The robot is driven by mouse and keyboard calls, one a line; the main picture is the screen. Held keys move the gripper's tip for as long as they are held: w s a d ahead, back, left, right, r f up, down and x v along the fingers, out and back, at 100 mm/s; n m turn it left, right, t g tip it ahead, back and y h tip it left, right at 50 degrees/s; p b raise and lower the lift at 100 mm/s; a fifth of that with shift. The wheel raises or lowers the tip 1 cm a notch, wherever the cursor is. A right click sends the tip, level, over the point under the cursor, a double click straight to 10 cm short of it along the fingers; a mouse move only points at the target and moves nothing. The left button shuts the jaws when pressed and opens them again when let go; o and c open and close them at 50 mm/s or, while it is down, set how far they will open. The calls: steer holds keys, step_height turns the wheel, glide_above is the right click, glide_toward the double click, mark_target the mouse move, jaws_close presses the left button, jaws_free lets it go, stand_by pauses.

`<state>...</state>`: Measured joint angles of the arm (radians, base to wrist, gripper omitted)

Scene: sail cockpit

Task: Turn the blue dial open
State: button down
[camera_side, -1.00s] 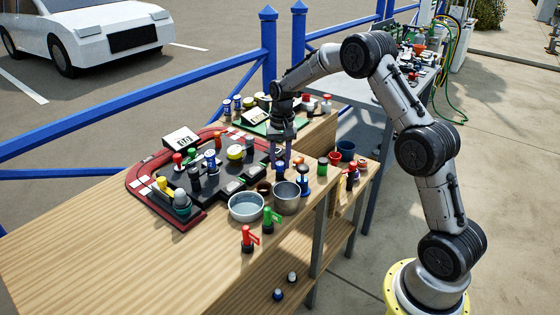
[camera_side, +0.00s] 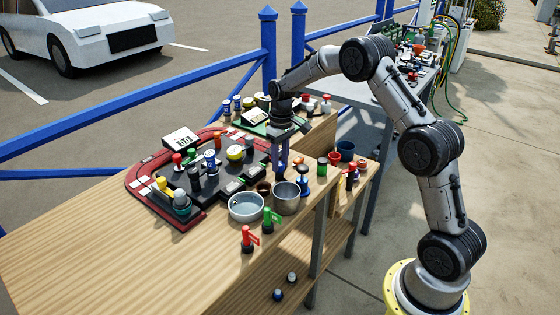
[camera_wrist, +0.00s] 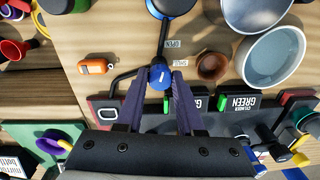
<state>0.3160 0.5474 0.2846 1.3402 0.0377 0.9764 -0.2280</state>
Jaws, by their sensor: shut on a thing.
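The blue dial (camera_wrist: 160,77) is a small round knob with a white mark on top. In the wrist view it sits between the tips of my gripper's purple fingers (camera_wrist: 166,80), and my gripper is shut on it. Small labels reading OPEN (camera_wrist: 172,43) and SHUT (camera_wrist: 180,63) lie on the wood beside it. In the side view my gripper (camera_side: 281,176) points straight down at the table behind the metal pot. The dial cannot be made out there, hidden by the fingers and pot.
Black pipes run from the dial, one towards a dark round vessel (camera_wrist: 172,4). A metal pot (camera_side: 286,198), a grey basin (camera_side: 246,207) and a brown cup (camera_wrist: 212,67) stand close by. An orange item (camera_wrist: 96,66) lies left. The table's front left is clear.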

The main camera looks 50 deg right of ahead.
mark_target(281, 163)
steer(key=shift+r, duration=0.1)
stand_by(0.4)
steer(key=c, duration=0.5)
jaws_free()
steer(key=r, duration=1.3)
steer(key=shift+d+r, duration=0.2)
steer(key=shift+r, duration=0.2)
